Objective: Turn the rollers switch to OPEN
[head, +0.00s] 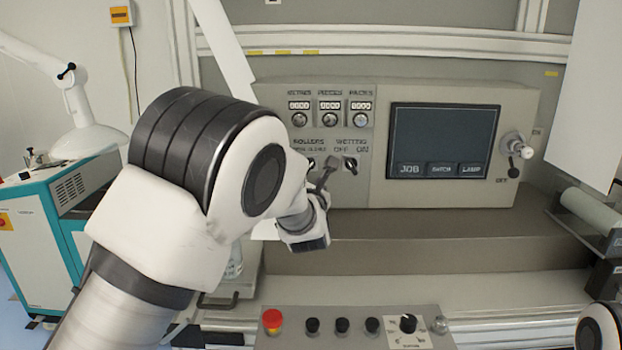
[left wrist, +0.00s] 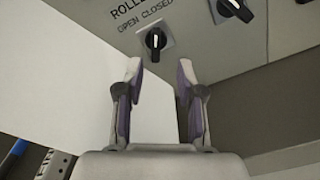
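The rollers switch (left wrist: 155,40) is a black knob on a light square plate, under the lettering "ROLLE…" and "OPEN CLOSED" in the left wrist view. Its handle looks near upright with a pale mark; which label it points to is hard to tell. My right gripper is not in view.
The wetting switch (head: 351,164) is close on the right of the rollers switch. A dark screen (head: 443,142) sits further right on the panel. A white sheet (left wrist: 90,85) borders the left finger. Below is a button console (head: 350,340) with a red button (head: 272,320).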

